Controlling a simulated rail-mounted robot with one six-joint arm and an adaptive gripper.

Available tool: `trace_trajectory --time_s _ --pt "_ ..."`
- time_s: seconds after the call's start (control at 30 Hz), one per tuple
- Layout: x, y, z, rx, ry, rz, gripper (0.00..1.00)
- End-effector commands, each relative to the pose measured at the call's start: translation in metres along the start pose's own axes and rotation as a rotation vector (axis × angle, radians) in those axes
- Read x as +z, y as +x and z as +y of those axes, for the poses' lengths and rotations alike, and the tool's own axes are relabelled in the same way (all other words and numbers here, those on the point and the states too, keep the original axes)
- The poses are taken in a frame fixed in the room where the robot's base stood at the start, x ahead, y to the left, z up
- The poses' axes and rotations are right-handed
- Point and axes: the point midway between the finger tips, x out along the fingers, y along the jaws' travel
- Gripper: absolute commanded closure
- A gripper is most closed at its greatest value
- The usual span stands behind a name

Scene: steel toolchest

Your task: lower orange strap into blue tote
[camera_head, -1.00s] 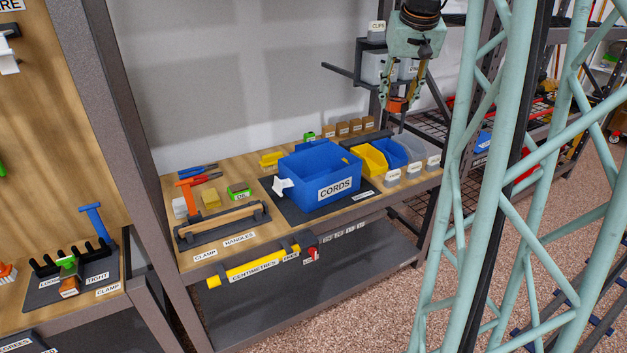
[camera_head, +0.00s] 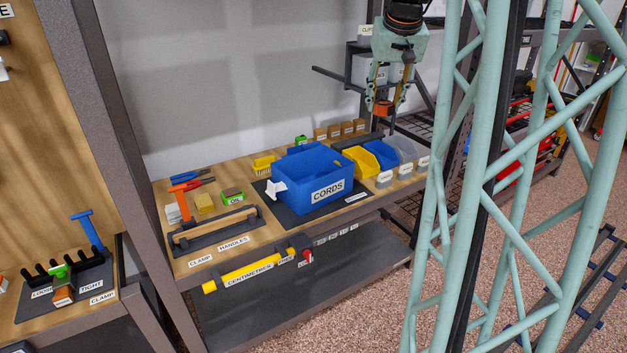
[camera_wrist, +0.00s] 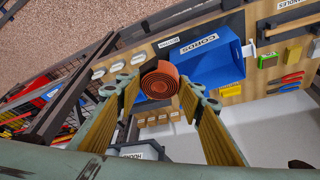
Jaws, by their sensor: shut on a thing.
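The orange strap (camera_head: 383,108) is a coiled roll. My gripper (camera_head: 384,103) is shut on it and holds it in the air, above the bench's right part. The wrist view shows the coil (camera_wrist: 160,82) between the two fingertips. The blue tote (camera_head: 299,201), labelled CORDS, stands on a dark mat on the bench. In the head view it is below and left of my gripper; in the wrist view the tote (camera_wrist: 212,68) lies just beyond and right of the coil. The tote's floor is mostly hidden.
A yellow bin (camera_head: 360,160) and a blue bin (camera_head: 383,154) stand right of the tote. Small brown boxes (camera_head: 333,131) line the back edge. A grey rack with bins (camera_head: 365,70) is behind my gripper. A white tab (camera_head: 277,189) sits at the tote's left.

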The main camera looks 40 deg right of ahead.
Motion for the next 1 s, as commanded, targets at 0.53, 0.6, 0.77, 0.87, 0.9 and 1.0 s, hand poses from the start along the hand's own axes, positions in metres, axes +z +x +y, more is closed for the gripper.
trace_trajectory --time_s 0.53,0.6,0.77,0.87,0.9,1.0 --pt "-0.035 0.029 -0.025 0.027 0.021 -0.011 0.77" --pt "-0.039 0.034 -0.030 0.030 0.025 -0.012 0.77" --pt "-0.048 0.046 -0.040 0.037 0.031 -0.013 0.77" --pt "-0.054 0.052 -0.047 0.041 0.033 -0.012 0.77" --pt "-0.056 0.055 -0.050 0.043 0.035 -0.012 0.77" --pt "-0.061 0.062 -0.057 0.045 0.039 -0.012 0.77"
